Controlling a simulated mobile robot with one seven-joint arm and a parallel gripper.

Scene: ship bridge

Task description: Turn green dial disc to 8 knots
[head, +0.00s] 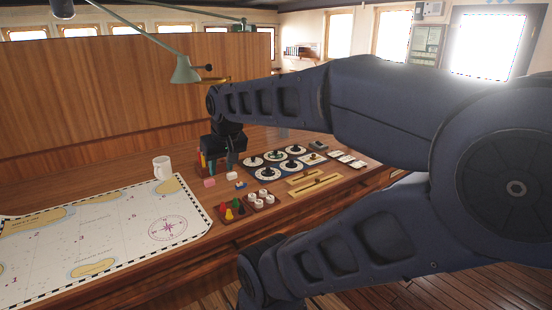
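A dark blue panel (285,165) on the desk carries several white round dial discs with black knobs, among them a near-left one (252,161) and a middle one (275,155). They are too small here for me to read their marks or to tell which one is green. My gripper (222,166) points down over the desk, just left of the dial panel and apart from the discs. Its fingers are dark and partly overlap the things behind, so I cannot tell how far apart they are. I see nothing clearly held.
A white mug (161,168) and a chart (100,240) lie to the left. Small pink (209,182) and white (231,175) blocks lie below my gripper. A tray of coloured pegs (229,211), white round pieces (262,198) and a slotted wooden tray (316,186) sit in front.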

